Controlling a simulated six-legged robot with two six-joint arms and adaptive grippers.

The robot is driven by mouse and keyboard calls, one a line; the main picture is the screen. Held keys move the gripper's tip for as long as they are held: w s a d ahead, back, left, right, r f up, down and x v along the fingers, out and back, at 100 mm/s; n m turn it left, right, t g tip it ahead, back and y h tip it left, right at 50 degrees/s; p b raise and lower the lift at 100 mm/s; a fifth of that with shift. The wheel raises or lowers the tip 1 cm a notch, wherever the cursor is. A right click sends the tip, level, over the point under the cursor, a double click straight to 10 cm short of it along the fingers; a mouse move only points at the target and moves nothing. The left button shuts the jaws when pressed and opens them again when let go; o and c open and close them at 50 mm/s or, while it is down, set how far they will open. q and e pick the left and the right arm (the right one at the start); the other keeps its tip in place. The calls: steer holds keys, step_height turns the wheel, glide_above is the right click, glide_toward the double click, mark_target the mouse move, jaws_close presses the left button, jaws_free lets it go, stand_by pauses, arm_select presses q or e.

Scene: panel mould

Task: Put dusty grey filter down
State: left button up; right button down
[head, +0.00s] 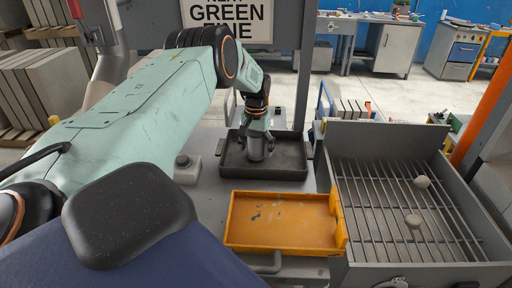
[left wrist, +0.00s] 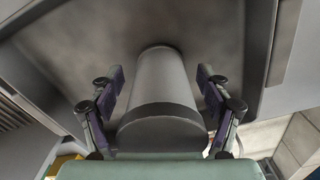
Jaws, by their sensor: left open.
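The grey filter (head: 256,148) is a plain cylinder standing in the dark tray (head: 293,171). In the left wrist view the filter (left wrist: 161,85) lies between the two fingers, with its dark end towards me. My left gripper (head: 257,138) is over the filter from above. In the left wrist view the fingers of the left gripper (left wrist: 162,88) are spread on both sides of it, with a gap showing on each side. The filter's lower end is partly hidden in the head view. My right gripper is not in view.
A yellow tray (head: 280,246), empty, lies in front of the dark tray. A grey box with a barred grate (head: 390,205) and two pale lumps stands to the right. A small grey block with a knob (head: 186,168) is left of the dark tray.

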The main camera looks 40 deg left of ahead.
arm_select(q)
steer(key=shift+o, duration=0.4)
steer(key=shift+a+f, duration=0.15)
steer(key=shift+a, duration=0.2)
steer(key=shift+w+d+r, duration=0.15)
steer(key=shift+r, duration=0.05)
step_height(320, 180, up, 12)
steer(key=shift+d+f, duration=0.1)
steer(key=shift+f, duration=0.1)
steer(key=shift+r, duration=0.1)
